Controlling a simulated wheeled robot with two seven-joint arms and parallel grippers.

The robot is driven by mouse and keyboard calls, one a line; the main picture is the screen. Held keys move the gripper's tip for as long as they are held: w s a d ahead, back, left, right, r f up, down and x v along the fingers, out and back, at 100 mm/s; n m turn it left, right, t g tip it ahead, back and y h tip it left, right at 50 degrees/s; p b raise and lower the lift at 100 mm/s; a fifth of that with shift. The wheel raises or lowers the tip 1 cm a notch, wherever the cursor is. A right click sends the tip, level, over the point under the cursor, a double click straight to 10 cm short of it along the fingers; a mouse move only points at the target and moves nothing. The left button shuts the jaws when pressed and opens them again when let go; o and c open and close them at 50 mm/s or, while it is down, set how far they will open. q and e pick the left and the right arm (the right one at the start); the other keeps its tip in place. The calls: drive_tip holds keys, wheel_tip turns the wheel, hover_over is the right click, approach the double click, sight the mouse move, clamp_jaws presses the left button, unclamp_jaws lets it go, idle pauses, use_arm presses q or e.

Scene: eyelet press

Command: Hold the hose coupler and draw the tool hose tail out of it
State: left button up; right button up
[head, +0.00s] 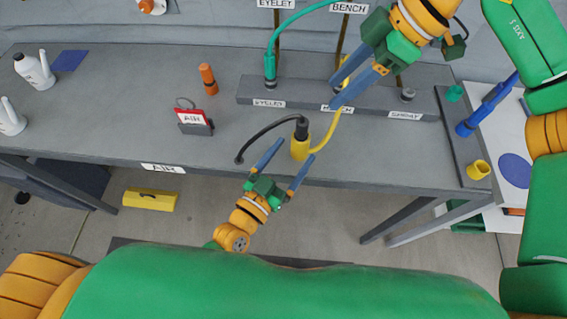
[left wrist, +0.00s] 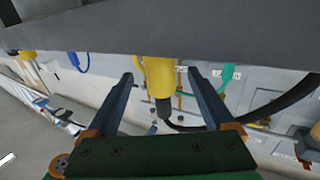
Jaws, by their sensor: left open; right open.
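The hose coupler (head: 299,149) is a yellow cylinder at the front edge of the bench. The dark tool hose tail (head: 302,128) sits in its top end, and its black hose curves left over the bench. My left gripper (head: 297,151) is open, its fingers pointing at the coupler. In the left wrist view the coupler (left wrist: 158,74) appears between the open fingers (left wrist: 159,78), with gaps on both sides, and the dark tail (left wrist: 163,108) shows at its end. My right gripper (head: 333,93) is open and empty, above and right of the coupler, over the labelled block.
A grey block (head: 375,104) with labelled ports stands behind, with a teal hose (head: 285,30) at its left port. A yellow hose (head: 340,128) runs from the coupler toward the block. A red-and-white sign (head: 192,117) and an orange bottle (head: 208,79) stand left.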

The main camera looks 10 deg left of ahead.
sight(302, 122)
use_arm(q)
drive_tip(key=x, duration=0.4)
drive_tip(key=shift+w, duration=0.1)
use_arm(e)
drive_tip(key=shift+w, duration=0.2)
use_arm(q)
drive_tip(key=c, duration=0.4)
clamp_jaws()
use_arm(e)
drive_tip(key=shift+s, duration=0.1)
drive_tip(key=shift+o, duration=1.1)
drive_tip(key=a+f, duration=0.2)
drive_tip(key=f, duration=0.1)
drive_tip(key=a+f+h, duration=0.1)
drive_tip(key=f, duration=0.2)
drive_tip(key=a+f+h, duration=0.1)
drive_tip(key=a+f, duration=0.1)
drive_tip(key=f, duration=0.2)
drive_tip(key=shift+a, duration=0.35)
